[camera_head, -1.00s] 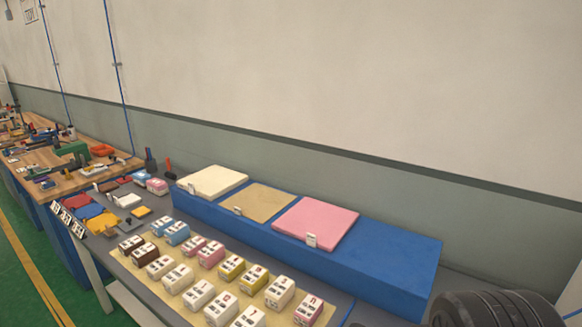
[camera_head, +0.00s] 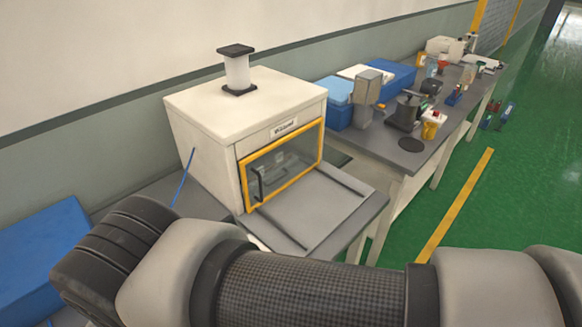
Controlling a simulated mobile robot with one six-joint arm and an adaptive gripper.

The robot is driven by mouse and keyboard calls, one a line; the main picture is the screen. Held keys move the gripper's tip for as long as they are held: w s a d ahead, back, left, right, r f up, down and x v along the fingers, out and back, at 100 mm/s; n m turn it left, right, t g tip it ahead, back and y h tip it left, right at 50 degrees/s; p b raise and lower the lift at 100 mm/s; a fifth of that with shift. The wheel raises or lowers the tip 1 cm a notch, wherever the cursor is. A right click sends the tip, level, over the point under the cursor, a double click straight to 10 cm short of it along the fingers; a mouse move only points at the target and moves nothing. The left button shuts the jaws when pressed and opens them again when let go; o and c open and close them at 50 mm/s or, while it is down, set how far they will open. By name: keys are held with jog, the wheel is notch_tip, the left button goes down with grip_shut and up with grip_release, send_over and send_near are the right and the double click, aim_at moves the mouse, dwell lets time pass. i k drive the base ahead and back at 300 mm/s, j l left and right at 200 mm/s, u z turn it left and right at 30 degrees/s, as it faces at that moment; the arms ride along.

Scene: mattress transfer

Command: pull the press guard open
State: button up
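The press (camera_head: 215,125) is a white box-shaped machine on the grey bench against the wall, with a dark-capped white cylinder on top. Its guard (camera_head: 300,158) is a clear panel in a yellow frame on the front face and looks closed. A dark upright handle (camera_head: 257,186) sits at the guard's left side. A grey flat plate lies in front of the guard. My arm crosses the bottom of the view in front of the bench. My gripper is not in view.
A blue block (camera_head: 42,250) lies on the bench at left. Right of the press stand blue boxes (camera_head: 385,78), a grey device (camera_head: 366,98) and a yellow container (camera_head: 432,124). A blue cord hangs beside the press. Green floor on the right is mostly clear.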

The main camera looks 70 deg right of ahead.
aim_at(261, 201)
jog(key=z, duration=2.2)
jog(key=k+u, duration=0.1)
